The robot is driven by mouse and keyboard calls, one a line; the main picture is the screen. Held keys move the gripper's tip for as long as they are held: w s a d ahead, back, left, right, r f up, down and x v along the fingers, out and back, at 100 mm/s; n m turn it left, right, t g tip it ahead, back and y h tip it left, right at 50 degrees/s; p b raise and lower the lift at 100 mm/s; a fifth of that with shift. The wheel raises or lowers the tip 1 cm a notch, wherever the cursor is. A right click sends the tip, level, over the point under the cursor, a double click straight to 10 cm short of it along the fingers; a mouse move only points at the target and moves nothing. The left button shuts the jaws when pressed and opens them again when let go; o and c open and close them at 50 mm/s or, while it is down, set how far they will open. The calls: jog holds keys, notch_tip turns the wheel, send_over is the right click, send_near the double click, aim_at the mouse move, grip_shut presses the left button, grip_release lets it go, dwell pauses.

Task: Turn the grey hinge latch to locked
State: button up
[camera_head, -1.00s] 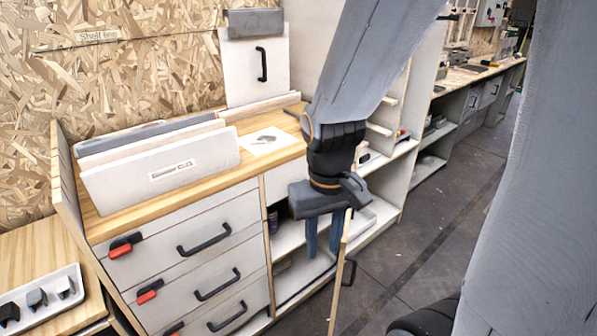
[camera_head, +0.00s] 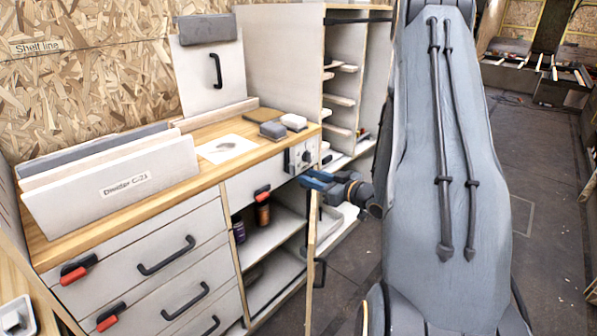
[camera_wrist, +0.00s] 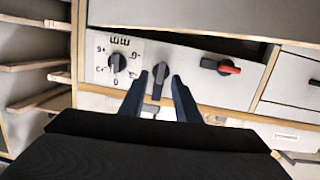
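The grey hinge latch (camera_wrist: 160,80) is a dark lever on the pale cabinet front, standing about upright in the wrist view. It sits between a dial panel and a latch with a red tip. My gripper (camera_wrist: 160,77) has its two blue fingers on either side of the lever, with a gap showing on both sides. In the head view my gripper (camera_head: 306,180) is at the right end of the cabinet front, just below the dial panel. I cannot clearly make out the grey latch there.
The white dial panel (camera_wrist: 115,63) with a black knob is close beside the fingers. A red-tipped latch (camera_wrist: 222,66) is on the other side. An open door (camera_head: 311,240) stands edge-on below my gripper. Drawers with dark handles (camera_head: 170,255) fill the left.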

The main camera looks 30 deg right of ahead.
aim_at(294, 168)
jog(key=shift+t+y, duration=0.7)
jog(key=shift+t, duration=0.1)
jog(key=x, duration=0.3)
jog(key=p+x, duration=0.1)
jog(key=x, duration=0.1)
jog(key=shift+w+r, duration=0.3)
grip_shut()
